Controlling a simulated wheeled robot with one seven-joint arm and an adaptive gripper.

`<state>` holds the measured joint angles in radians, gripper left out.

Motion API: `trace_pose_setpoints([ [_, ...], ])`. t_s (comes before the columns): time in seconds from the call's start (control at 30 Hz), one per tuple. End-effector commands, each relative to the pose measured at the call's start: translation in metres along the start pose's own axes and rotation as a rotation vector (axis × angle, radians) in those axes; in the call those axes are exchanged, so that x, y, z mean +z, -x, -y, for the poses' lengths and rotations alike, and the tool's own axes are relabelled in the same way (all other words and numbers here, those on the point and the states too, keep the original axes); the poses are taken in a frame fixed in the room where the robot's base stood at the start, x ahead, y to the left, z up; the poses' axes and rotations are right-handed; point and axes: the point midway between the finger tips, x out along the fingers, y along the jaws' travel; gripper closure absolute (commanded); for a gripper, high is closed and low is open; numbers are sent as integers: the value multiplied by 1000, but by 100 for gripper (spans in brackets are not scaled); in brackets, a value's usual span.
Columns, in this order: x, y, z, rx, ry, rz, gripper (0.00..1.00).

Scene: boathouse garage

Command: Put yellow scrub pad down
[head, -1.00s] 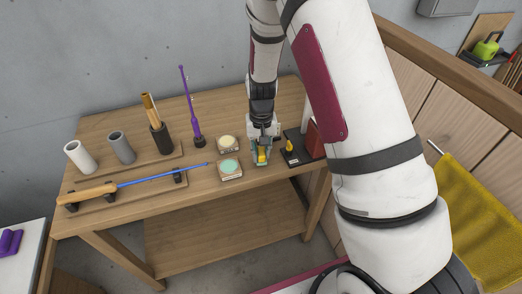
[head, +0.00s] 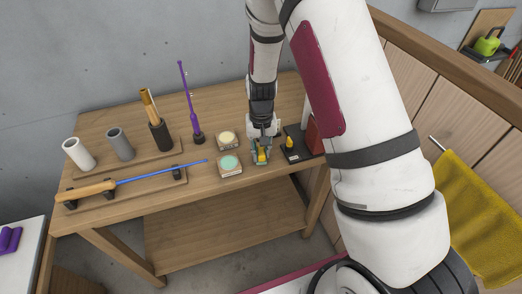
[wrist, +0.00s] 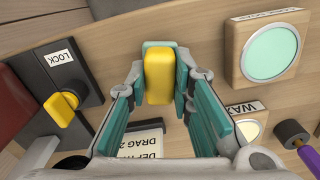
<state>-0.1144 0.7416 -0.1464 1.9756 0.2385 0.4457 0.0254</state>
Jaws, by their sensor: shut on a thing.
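The yellow scrub pad (wrist: 158,76) is between the two teal-lined fingers of my gripper (wrist: 160,85) in the wrist view. The fingers are shut on it from both sides. In the head view the pad (head: 262,156) shows as a small yellow patch at the tip of my gripper (head: 261,152), low over the front right part of the wooden workbench (head: 215,189). I cannot tell whether the pad touches the bench top.
A box with a mint-green disc (head: 230,165) is just left of my gripper, with a cream-disc box (head: 228,140) behind it. A black lock plate with a yellow knob (wrist: 62,108) is on the other side. A printed card (wrist: 162,146) lies close by. The bench's front edge is near.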

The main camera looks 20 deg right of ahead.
Motion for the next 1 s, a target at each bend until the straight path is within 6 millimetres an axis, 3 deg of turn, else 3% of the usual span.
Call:
trace_pose_setpoints([
  [0.3,0,-5,0,0,0,0,100],
  [0.33,0,-4,0,0,0,0,72],
  [0.4,0,-4,0,0,0,0,56],
  [0.77,0,-2,0,0,0,0,56],
  [1.0,-1,30,0,-1,1,-5,56],
])
